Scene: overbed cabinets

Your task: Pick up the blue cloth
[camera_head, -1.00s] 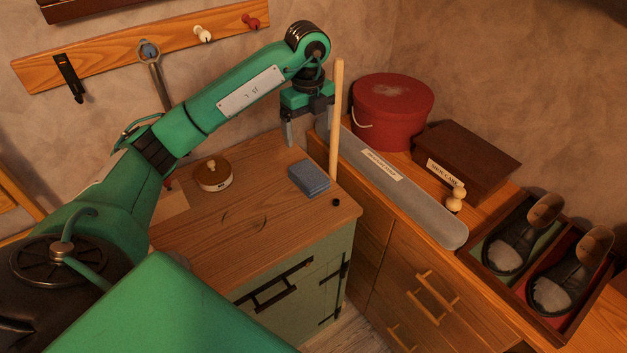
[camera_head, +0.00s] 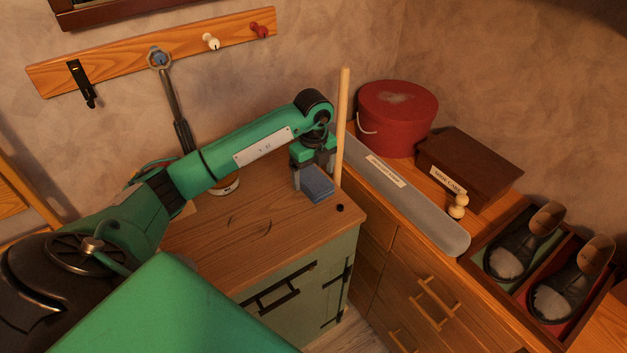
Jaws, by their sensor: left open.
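The blue cloth (camera_head: 318,187) is a small folded block lying on the wooden top of the green cabinet (camera_head: 255,243), near its right back side. My left gripper (camera_head: 315,184) points down over the cloth, its fingers apart, with one finger at the cloth's left side and the other at its far right side. I cannot tell whether the fingers touch the cloth. The gripper hides the cloth's back part. My right gripper does not show.
An upright wooden stick (camera_head: 342,125) stands close to the right of my left gripper. A round lidded tin (camera_head: 228,187) is partly hidden behind my arm.

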